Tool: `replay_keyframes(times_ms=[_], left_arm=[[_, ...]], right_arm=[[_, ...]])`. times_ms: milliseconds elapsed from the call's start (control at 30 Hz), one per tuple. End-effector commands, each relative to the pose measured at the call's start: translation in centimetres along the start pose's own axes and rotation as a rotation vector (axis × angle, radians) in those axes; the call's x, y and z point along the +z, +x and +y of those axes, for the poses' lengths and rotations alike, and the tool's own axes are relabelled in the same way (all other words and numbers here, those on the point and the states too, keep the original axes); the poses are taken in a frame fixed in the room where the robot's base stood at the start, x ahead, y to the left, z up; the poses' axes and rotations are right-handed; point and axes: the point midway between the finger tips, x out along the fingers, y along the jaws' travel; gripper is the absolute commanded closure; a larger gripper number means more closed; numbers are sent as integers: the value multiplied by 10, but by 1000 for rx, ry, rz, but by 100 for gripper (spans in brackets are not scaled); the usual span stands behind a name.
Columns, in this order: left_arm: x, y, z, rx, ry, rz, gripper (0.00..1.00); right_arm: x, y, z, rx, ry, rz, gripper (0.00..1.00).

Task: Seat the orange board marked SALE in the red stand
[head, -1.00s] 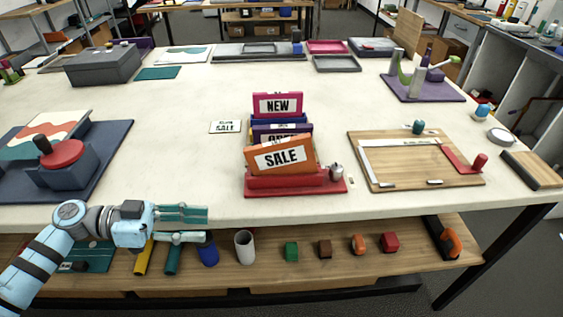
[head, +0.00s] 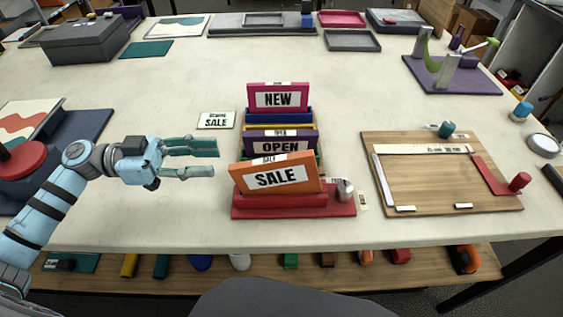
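The orange board marked SALE (head: 276,178) stands at the front of a row of signs. It is tilted in the picture, its right end higher than its left, and its lower edge is at the red stand (head: 292,205). I cannot tell how deep it sits in the slot. My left gripper (head: 204,160) is to the left of the orange board, apart from it, with its teal fingers spread and nothing between them. My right gripper is not in view.
Behind stand a purple OPEN board (head: 281,146) and a magenta NEW board (head: 278,98). A small silver-topped piece (head: 345,190) is at the red stand's right end. A card (head: 216,120) lies left of the signs; a wooden board (head: 447,190) lies right. The table's front strip is clear.

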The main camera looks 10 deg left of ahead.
Motion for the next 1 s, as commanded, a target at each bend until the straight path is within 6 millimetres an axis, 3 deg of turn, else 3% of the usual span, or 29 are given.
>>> replay_keyframes(times_ms=[267, 467, 633, 900, 1000], left_arm=[[-3, 58, 2, -11, 1, 5, 63], [-5, 82, 3, -9, 0, 3, 63], [-11, 115, 4, -9, 0, 5, 63], [-7, 125, 4, -10, -1, -1, 63], [-7, 125, 4, -9, -1, -1, 78]], right_arm=[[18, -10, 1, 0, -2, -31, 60], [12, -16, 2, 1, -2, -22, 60], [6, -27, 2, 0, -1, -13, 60], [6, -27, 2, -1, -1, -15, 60], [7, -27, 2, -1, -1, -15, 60]])
